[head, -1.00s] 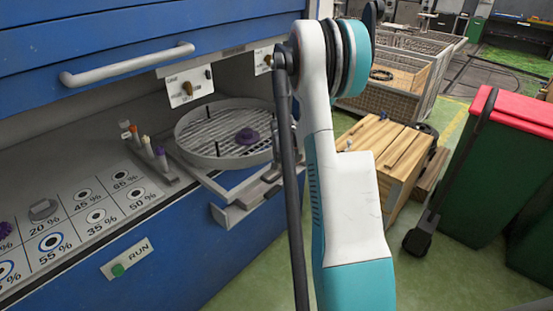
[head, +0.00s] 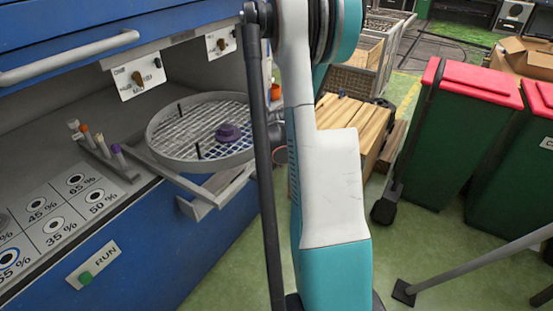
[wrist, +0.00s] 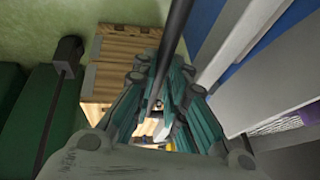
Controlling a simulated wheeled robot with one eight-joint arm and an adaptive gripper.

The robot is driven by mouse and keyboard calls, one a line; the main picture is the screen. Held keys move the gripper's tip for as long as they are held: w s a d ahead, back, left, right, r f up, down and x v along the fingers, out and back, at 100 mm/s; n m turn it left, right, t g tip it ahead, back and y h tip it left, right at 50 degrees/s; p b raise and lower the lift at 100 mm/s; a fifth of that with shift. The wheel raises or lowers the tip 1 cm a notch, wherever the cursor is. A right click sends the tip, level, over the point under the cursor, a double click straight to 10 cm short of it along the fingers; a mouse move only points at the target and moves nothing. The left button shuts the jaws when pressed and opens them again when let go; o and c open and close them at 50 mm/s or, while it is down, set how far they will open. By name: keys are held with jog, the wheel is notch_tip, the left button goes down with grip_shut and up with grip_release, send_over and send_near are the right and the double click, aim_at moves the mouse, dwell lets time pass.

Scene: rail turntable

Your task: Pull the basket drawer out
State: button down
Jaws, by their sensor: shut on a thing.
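The basket drawer is a pale grey pull-out frame (head: 228,187) in the blue cabinet, carrying a round mesh basket (head: 158,148) with a purple piece (head: 228,132) in it. It stands out past the cabinet front in the head view. Its grey edge (wrist: 235,35) and some mesh (wrist: 284,124) show at the right of the wrist view. In the head view my arm hides the fingers and the grip.
A wooden crate (head: 355,125) stands right of the drawer, with a wire cart (head: 358,80) behind. Green bins with red lids (head: 460,125) stand farther right. A vial rack (head: 105,155) and a percentage panel (head: 60,215) lie left. Green floor (head: 420,235) is open in front.

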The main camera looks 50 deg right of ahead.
jog(key=c, duration=1.6)
grip_release()
jog(key=v, duration=1.2)
jog(key=shift+w, duration=0.1)
